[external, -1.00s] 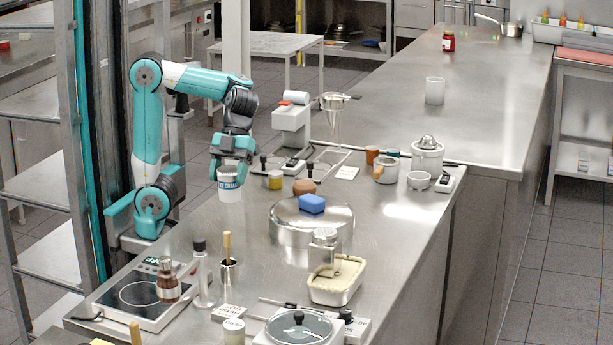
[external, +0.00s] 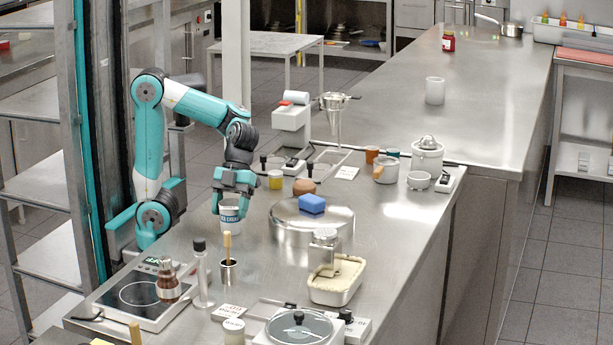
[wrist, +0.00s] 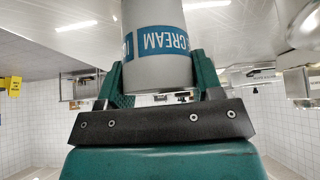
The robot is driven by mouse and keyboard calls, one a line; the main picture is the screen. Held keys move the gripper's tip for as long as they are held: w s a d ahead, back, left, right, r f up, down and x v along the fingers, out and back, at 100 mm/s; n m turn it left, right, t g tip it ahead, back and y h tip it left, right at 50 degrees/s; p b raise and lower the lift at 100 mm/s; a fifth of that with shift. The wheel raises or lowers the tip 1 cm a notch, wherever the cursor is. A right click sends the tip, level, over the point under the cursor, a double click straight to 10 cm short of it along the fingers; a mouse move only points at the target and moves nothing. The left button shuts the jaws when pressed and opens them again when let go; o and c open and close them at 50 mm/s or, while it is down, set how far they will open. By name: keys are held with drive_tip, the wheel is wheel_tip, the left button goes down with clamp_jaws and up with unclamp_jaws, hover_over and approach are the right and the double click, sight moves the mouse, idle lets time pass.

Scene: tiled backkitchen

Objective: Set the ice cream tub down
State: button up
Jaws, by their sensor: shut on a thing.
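The ice cream tub (external: 231,214) is white with a blue label band. My gripper (external: 232,194) is shut on it from above, at the left edge of the steel counter (external: 390,215). The tub looks upright and low by the counter top; I cannot tell whether its base touches. In the wrist view the tub (wrist: 158,45) sits between the two teal fingers (wrist: 160,85), with its "CREAM" lettering showing. The fingers hide part of its upper side in the external view.
A round steel lid or pan with a blue sponge (external: 312,204) stands close to the right. Bare counter lies just around the tub.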

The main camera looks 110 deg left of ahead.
drive_tip(key=o, duration=0.9)
